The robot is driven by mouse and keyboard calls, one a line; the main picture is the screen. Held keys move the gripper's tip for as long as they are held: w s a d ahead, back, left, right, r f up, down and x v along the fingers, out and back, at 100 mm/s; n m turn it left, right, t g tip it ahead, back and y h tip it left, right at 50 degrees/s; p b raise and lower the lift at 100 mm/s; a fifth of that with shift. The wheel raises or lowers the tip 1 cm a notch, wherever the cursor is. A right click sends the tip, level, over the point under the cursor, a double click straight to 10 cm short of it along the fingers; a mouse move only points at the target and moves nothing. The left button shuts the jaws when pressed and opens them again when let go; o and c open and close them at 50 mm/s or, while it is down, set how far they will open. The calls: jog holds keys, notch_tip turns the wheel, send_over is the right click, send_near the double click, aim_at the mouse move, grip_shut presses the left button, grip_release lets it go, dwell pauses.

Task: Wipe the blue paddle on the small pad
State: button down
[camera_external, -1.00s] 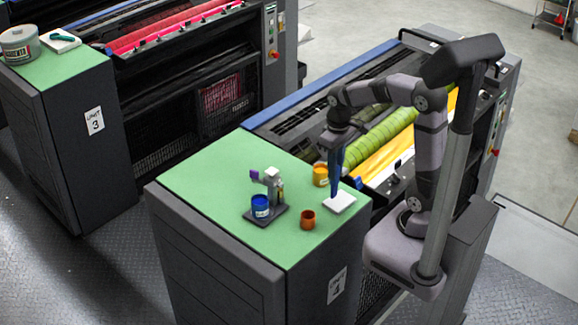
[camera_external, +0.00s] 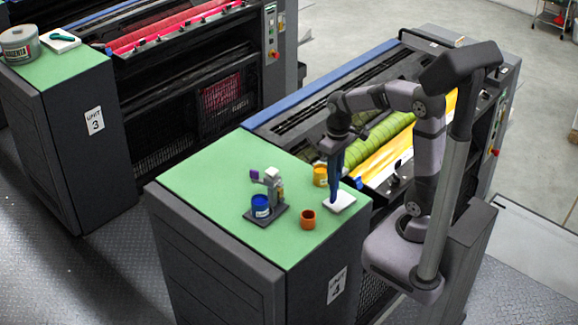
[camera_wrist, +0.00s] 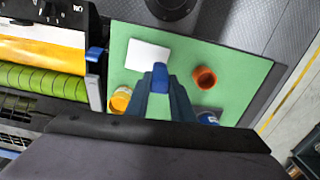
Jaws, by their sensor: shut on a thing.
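My gripper (camera_external: 336,190) points down over the left edge of the small white pad (camera_external: 341,203) on the green cabinet top. In the wrist view, the dark blue fingers (camera_wrist: 161,90) are closed together on the blue paddle (camera_wrist: 160,74). The paddle's end shows between the fingertips, just beyond the near right corner of the pad (camera_wrist: 148,55). In the external view the paddle merges with the blue fingers. I cannot tell whether it touches the pad. The pad looks plain white, with no clear mark.
An orange-brown cup (camera_external: 308,219) stands just left of the pad. A yellow pot (camera_external: 320,175) stands behind the gripper. A blue ink pot (camera_external: 261,207) sits on a dark stand further left. The press with its green roller (camera_external: 385,142) lies behind.

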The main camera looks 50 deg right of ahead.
jog(key=shift+f, duration=0.55)
dwell(0.8)
jog(key=shift+s+d, duration=0.1)
jog(key=shift+d, duration=0.75)
jog(key=shift+r, duration=0.1)
jog(key=shift+d, duration=0.9)
jog(key=shift+s+d+p, duration=0.1)
jog(key=shift+d+p, duration=0.2)
jog(key=shift+d, duration=0.35)
